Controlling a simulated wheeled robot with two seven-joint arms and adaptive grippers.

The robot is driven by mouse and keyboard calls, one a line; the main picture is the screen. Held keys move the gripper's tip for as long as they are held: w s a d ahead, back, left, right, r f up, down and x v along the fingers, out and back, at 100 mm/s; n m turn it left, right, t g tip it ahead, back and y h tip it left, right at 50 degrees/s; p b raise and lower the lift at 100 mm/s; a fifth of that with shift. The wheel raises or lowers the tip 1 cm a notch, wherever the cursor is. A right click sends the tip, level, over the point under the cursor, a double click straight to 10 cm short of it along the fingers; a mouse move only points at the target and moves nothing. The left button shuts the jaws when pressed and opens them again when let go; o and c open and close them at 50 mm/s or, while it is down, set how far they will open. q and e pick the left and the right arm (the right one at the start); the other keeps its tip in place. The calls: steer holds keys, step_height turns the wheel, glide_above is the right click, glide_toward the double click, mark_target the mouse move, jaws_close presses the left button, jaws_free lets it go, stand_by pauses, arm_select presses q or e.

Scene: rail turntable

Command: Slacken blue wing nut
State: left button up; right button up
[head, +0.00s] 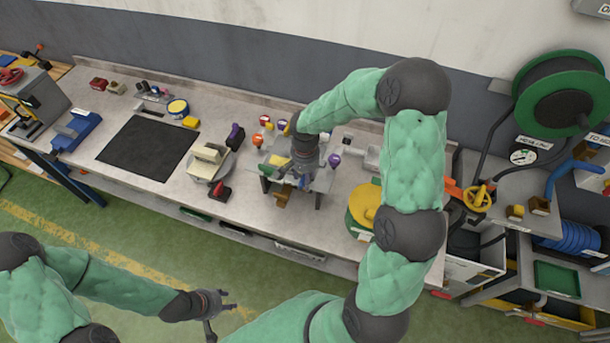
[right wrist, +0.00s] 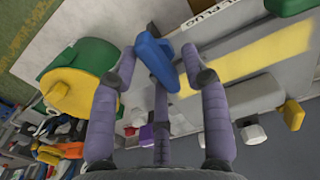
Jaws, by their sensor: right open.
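The blue wing nut (right wrist: 155,61) shows in the right wrist view as a slanted blue piece beside a grey plate with a yellow stripe (right wrist: 262,62). My right gripper (right wrist: 160,64) is open, with its fingers spread on either side of the nut; I cannot tell whether any finger touches it. In the head view, my right gripper (head: 303,178) is over the grey fixture (head: 322,182) on the bench, and it and my arm hide the nut there. My left gripper (head: 222,316) is open and empty, over the green floor in front of the bench.
A green and yellow round piece (head: 365,205) stands right of the fixture. Several coloured knobs (head: 257,142) stand behind and left of it. A cream block on a plate (head: 208,160) and a black mat (head: 148,147) lie further left. A hose reel (head: 560,100) is at right.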

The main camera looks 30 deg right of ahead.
steer(key=shift+s, duration=0.1)
steer(key=shift+c, duration=0.2)
jaws_close()
steer(key=n+b, duration=0.1)
steer(key=n, duration=0.2)
steer(key=shift+n, duration=0.4)
steer(key=n, duration=0.3)
steer(key=shift+w+n, duration=0.25)
steer(key=shift+n, duration=0.15)
steer(key=n, duration=0.4)
steer(key=shift+w+a+r, duration=0.1)
steer(key=n, duration=0.5)
steer(key=shift+a+n, duration=0.15)
steer(key=shift+n, duration=0.15)
